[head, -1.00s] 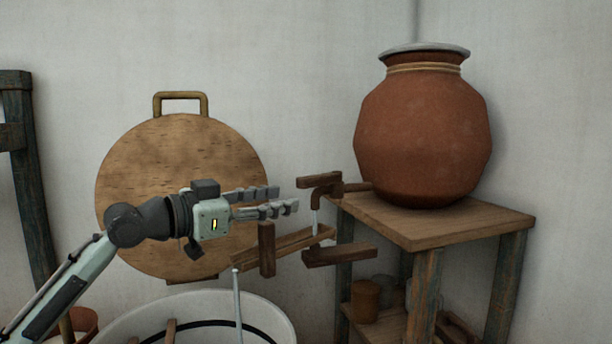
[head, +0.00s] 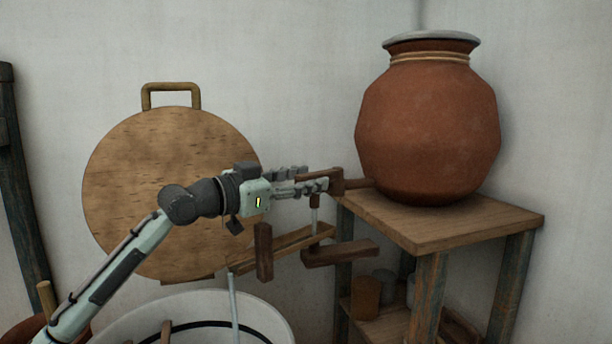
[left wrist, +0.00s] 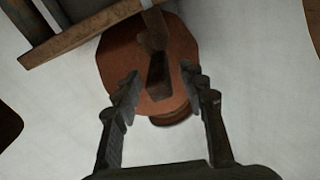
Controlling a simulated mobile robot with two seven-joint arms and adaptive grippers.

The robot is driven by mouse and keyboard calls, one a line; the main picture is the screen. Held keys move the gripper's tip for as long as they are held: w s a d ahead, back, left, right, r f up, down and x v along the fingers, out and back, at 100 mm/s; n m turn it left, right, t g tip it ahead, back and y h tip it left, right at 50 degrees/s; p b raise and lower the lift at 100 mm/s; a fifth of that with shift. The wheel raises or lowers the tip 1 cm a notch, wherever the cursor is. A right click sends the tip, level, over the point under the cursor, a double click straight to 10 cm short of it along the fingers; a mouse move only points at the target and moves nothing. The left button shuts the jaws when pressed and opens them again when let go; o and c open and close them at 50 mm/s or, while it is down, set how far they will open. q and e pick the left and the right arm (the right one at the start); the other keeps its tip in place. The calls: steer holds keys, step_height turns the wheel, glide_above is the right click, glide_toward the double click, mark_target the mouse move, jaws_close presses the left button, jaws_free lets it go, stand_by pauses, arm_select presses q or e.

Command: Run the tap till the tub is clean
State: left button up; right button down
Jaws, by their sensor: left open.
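The brown tap (head: 345,184) sticks out to the left from the base of a red clay pot (head: 428,125). A thin stream (head: 314,214) falls from it into a sloping wooden trough (head: 285,241). Another stream (head: 234,305) drops from the trough's lower end into the white tub (head: 272,318). A dark ring runs around the tub's inner wall; its bottom is out of frame. My left gripper (head: 303,181) is open at the tap's handle. In the left wrist view the handle (left wrist: 158,78) lies between the open fingers (left wrist: 158,85), apart from both. My right gripper is out of view.
The pot stands on a wooden stand (head: 440,222) with small vessels (head: 366,296) on its lower shelf. A round wooden board (head: 150,165) leans on the wall behind my left arm. Wooden blocks (head: 340,252) sit by the trough.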

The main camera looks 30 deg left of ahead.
arm_select(q)
steer(key=shift+w+d, duration=0.1)
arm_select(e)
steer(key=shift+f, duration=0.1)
arm_select(q)
steer(key=shift+c, duration=0.6)
jaws_close()
steer(key=d+n+y+p, duration=0.1)
steer(key=p, duration=0.2)
steer(key=shift+t+y, duration=0.3)
steer(key=shift+y, duration=0.1)
steer(key=shift+s+n, duration=0.2)
steer(key=shift+n, duration=0.1)
steer(key=shift+o, duration=0.6)
jaws_free()
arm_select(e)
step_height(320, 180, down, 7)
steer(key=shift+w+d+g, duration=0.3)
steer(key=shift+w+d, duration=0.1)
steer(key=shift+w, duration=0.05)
